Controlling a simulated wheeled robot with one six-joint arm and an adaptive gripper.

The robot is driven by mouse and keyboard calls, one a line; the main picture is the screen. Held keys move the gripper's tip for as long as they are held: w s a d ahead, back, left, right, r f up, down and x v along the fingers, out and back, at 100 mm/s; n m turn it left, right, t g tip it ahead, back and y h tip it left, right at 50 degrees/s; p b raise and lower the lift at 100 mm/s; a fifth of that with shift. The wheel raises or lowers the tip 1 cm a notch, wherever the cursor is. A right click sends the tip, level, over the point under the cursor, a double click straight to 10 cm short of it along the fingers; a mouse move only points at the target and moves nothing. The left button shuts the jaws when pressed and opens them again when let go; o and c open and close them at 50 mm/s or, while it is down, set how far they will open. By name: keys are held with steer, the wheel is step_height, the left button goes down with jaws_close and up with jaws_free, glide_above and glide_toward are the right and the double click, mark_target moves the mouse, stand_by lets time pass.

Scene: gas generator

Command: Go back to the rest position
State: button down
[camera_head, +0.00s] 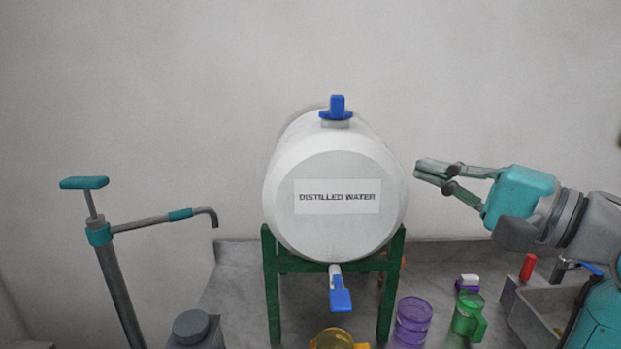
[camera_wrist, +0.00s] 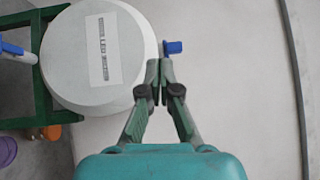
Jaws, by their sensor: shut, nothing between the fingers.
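My gripper (camera_head: 421,169) is in the air at the right of the white distilled water barrel (camera_head: 337,226). Its fingers point left toward the barrel's side. In the wrist view the gripper (camera_wrist: 159,66) is shut, with nothing between its fingertips. The fingertips overlap the edge of the barrel (camera_wrist: 77,88) in that view; I cannot tell the exact gap, but the head view shows them apart.
The barrel lies on a green stand (camera_head: 274,295) with a blue tap (camera_head: 340,298) below. A purple cup (camera_head: 413,320), a green mug (camera_head: 468,316) and a yellow container (camera_head: 335,340) stand on the counter. A grey tray (camera_head: 545,325) is at right, a teal-handled pump (camera_head: 112,270) at left.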

step_height(320, 180, down, 28)
steer(key=w+d+m+t+h, duration=0.1)
steer(key=d+m+t+h, duration=0.25)
steer(key=h, duration=0.35)
steer(key=s+f+h, duration=0.4)
steer(key=s+f, duration=0.2)
steer(key=f, duration=0.4)
steer(key=s+f+n+g+h, duration=0.1)
steer(key=s+f+n, duration=0.1)
steer(key=s+f, duration=0.5)
steer(key=s+f+n+h, duration=0.2)
steer(key=s+f+n, duration=0.15)
steer(key=s, duration=0.55)
steer(key=s+a+f+n+g, duration=0.1)
steer(key=s+n, duration=0.6)
steer(key=s, duration=1.1)
steer(key=shift+s, duration=0.2)
